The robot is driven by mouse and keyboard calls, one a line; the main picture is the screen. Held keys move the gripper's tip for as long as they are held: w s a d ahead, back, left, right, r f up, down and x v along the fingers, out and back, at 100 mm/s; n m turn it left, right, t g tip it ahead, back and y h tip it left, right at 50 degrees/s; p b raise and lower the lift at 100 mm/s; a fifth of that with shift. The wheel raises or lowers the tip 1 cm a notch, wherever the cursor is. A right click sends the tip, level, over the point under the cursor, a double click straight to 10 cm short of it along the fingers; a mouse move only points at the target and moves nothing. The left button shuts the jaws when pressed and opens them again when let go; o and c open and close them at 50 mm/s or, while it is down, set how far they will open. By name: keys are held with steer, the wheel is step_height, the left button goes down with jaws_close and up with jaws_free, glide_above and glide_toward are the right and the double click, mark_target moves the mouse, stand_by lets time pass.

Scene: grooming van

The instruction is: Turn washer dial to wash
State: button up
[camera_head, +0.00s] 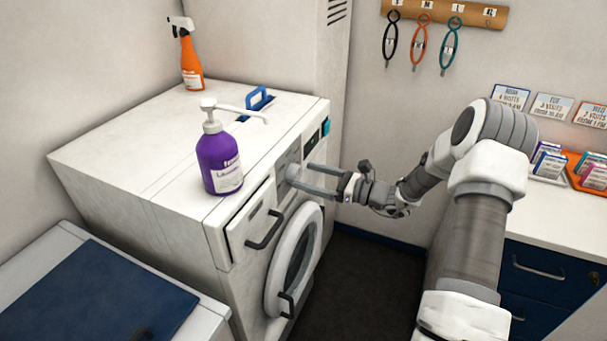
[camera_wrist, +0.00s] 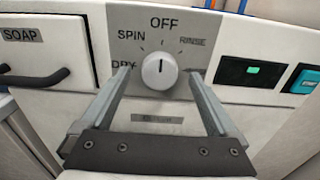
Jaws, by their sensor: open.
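The washer dial (camera_wrist: 160,71) is a round light-grey knob on a grey panel of the washer (camera_head: 130,135). Its dark mark points straight up at OFF. SPIN is at its upper left, DRY at its left behind my finger, and a faint RINSE at its upper right. No WASH label is readable; the area right of the dial is partly behind my other finger. My gripper (camera_head: 299,176) is open, one finger on each side of the dial in the wrist view. I cannot tell whether either finger touches it.
A purple pump bottle (camera_head: 220,160) and an orange spray bottle (camera_head: 190,62) stand on the washer top. The soap drawer handle (camera_wrist: 35,78) is left of the dial. A green-lit display (camera_wrist: 252,71) and a teal button (camera_wrist: 304,81) are right. The round door (camera_head: 296,260) is below.

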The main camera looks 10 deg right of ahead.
steer(key=shift+x, duration=1.05)
steer(key=c, duration=1.4)
steer(key=shift+o, duration=0.2)
